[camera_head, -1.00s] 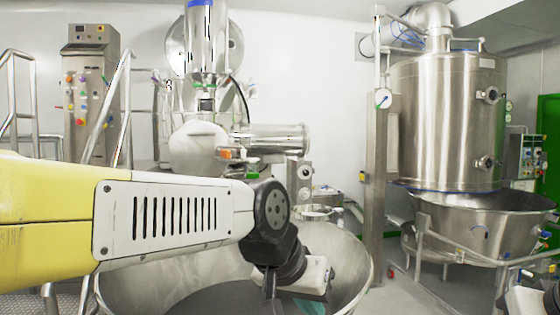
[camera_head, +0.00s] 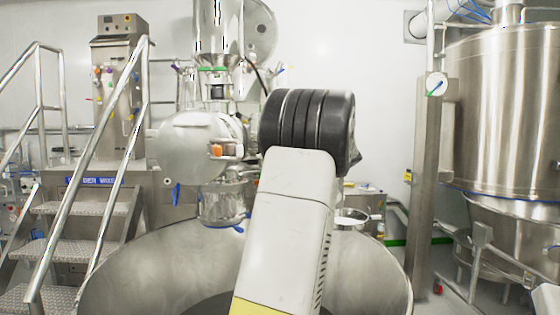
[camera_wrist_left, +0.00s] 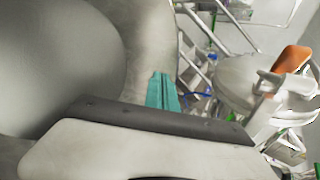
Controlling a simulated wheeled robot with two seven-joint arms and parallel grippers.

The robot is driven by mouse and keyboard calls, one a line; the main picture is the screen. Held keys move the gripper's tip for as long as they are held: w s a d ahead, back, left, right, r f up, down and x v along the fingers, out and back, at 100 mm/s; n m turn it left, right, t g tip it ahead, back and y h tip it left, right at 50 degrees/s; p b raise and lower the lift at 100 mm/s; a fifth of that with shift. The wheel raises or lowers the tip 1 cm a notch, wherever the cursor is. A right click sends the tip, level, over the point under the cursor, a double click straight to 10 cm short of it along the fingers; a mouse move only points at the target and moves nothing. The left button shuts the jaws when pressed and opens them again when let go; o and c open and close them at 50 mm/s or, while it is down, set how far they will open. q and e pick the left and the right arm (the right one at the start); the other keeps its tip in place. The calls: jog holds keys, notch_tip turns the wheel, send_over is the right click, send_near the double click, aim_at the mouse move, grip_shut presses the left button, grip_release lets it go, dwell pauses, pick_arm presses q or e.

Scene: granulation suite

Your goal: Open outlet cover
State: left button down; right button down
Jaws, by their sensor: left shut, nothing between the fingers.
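A round, dull metal cover (camera_head: 188,148), which looks like the outlet cover, stands on the machine left of centre in the head view. An orange-tipped fitting (camera_head: 226,151) sits at its right side. In the wrist view, an orange piece (camera_wrist_left: 292,59) and a pale rounded metal part (camera_wrist_left: 243,79) show at the right. My left gripper's teal fingers (camera_wrist_left: 163,91) show in the wrist view, shut and empty, apart from that part. In the head view my left arm hides this gripper. My right gripper is not in view.
A large open steel bowl (camera_head: 130,288) lies below the machine, under my arm. Metal steps (camera_head: 75,225) with handrails (camera_head: 118,125) stand at the left. A steel post (camera_head: 430,185) and a large steel vessel (camera_head: 505,110) stand at the right.

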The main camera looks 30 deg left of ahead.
pick_arm(q)
jog(key=w+d+r+n+g+y, duration=0.1)
jog(key=w+d+r+g+y, duration=0.15)
jog(key=r, duration=0.35)
jog(key=w+d+r+n+g+y, duration=0.1)
jog(key=w+d+r+n+y, duration=0.1)
jog(key=w+d+r+y, duration=0.3)
jog(key=s+a, duration=0.8)
jog(key=a, duration=0.3)
jog(key=shift+s+r+h, duration=0.35)
jog(key=shift+r+h, duration=0.05)
jog(key=shift+h, duration=0.05)
jog(key=shift+m+t, duration=0.25)
jog(key=shift+m, duration=0.05)
